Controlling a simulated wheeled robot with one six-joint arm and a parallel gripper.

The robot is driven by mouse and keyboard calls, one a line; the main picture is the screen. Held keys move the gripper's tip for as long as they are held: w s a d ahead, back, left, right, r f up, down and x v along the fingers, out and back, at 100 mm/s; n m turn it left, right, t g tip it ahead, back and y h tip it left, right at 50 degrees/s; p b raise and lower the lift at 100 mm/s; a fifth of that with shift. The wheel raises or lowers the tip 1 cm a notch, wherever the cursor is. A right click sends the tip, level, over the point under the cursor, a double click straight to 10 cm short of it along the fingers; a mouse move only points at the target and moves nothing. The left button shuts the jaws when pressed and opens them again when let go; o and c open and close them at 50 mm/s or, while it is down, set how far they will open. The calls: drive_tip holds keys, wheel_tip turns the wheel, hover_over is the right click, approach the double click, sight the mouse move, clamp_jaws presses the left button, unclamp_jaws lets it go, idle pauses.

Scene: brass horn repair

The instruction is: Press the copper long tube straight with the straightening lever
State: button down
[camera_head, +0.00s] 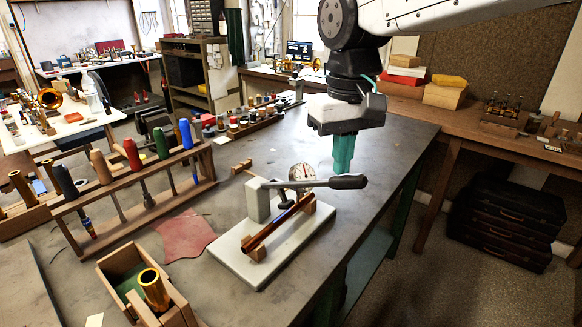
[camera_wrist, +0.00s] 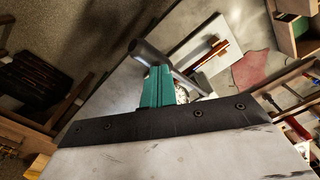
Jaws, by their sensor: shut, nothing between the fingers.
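The copper long tube (camera_head: 279,223) lies across wooden supports on the white base of the straightening fixture (camera_head: 228,261). It also shows in the wrist view (camera_wrist: 214,51). The straightening lever (camera_head: 348,181) extends over the tube from a pale post at the left to a dark grip at the right, and lies about level. In the wrist view the lever (camera_wrist: 150,54) passes behind my fingers. My gripper (camera_head: 343,168) is shut and empty, pointing down with its teal fingertips right by the top of the grip. Whether they touch it I cannot tell.
A round dial gauge (camera_head: 301,172) stands behind the lever. A wooden rack of coloured-handled tools (camera_head: 133,190) and a wooden box with a brass tube (camera_head: 152,290) are to the left. A red cloth (camera_head: 184,236) lies beside the base. The bench's right edge is close to my gripper.

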sight(351, 183)
drive_tip(key=shift+s+d+f, duration=0.25)
drive_tip(key=shift+d+f, duration=0.05)
drive_tip(key=shift+f, duration=0.4)
drive_tip(key=shift+s+d+f, duration=0.2)
drive_tip(key=shift+d+f, duration=0.05)
drive_tip(key=shift+f, duration=0.4)
drive_tip(key=shift+s+d+f, duration=0.15)
drive_tip(key=shift+d+f, duration=0.1)
drive_tip(key=shift+f, duration=0.5)
drive_tip(key=shift+w+a+r, duration=0.45)
drive_tip(key=shift+a+r, duration=0.15)
drive_tip(key=shift+r, duration=0.7)
drive_tip(key=shift+w+a+r, duration=0.5)
drive_tip(key=shift+a+r, duration=0.15)
drive_tip(key=shift+r, duration=0.65)
drive_tip(key=shift+w+a+r, duration=0.45)
drive_tip(key=shift+a+r, duration=0.15)
drive_tip(key=shift+r, duration=3.7)
